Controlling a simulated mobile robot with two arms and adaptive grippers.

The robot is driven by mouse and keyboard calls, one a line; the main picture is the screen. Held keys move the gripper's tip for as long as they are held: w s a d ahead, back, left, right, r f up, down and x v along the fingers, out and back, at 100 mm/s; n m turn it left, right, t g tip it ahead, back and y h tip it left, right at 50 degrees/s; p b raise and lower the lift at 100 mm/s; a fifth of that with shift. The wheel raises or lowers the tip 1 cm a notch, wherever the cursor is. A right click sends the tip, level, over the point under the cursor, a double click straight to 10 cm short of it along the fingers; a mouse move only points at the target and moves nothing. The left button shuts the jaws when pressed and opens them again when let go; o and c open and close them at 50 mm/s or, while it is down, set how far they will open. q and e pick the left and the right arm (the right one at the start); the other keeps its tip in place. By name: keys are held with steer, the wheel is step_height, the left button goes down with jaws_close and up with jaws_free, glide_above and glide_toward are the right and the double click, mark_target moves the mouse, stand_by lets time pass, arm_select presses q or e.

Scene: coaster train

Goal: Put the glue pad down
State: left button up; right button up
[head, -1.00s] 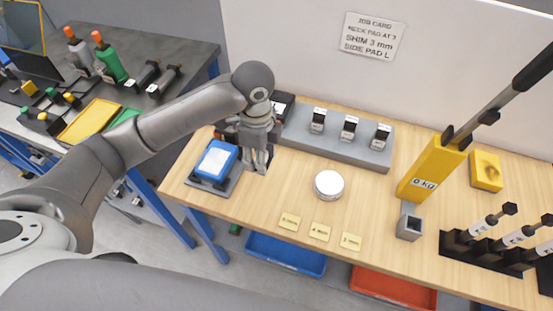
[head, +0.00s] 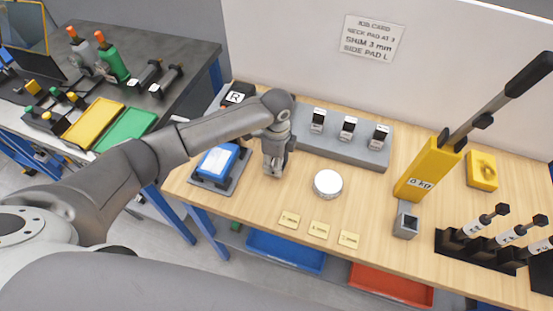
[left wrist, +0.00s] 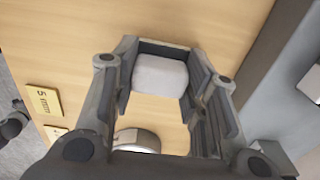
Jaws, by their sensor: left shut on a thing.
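My left gripper (head: 273,170) is low over the wooden bench, between the blue block with a white top and the round white-topped disc (head: 328,183). In the left wrist view its two fingers (left wrist: 162,90) are closed on a pale, rounded pad (left wrist: 160,75), which I take to be the glue pad. The bare wood shows around it; I cannot tell whether the pad touches the bench. In the head view the fingers hide the pad. The disc also shows in the left wrist view (left wrist: 137,140), partly behind the gripper. My right gripper is out of view.
The blue block (head: 217,160) sits on a grey plate to the left. A grey rack (head: 345,149) with several black-and-white pieces stands behind. Several yellow thickness tags (head: 319,229) lie in front. A yellow lever press (head: 430,168) stands right. Bench between disc and press is clear.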

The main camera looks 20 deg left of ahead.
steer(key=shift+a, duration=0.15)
arm_select(q)
steer(key=o, duration=0.9)
steer(key=shift+f, duration=0.1)
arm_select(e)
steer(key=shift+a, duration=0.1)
arm_select(q)
step_height(320, 180, up, 12)
steer(key=shift+r+b, duration=0.2)
steer(key=shift+b, duration=0.8)
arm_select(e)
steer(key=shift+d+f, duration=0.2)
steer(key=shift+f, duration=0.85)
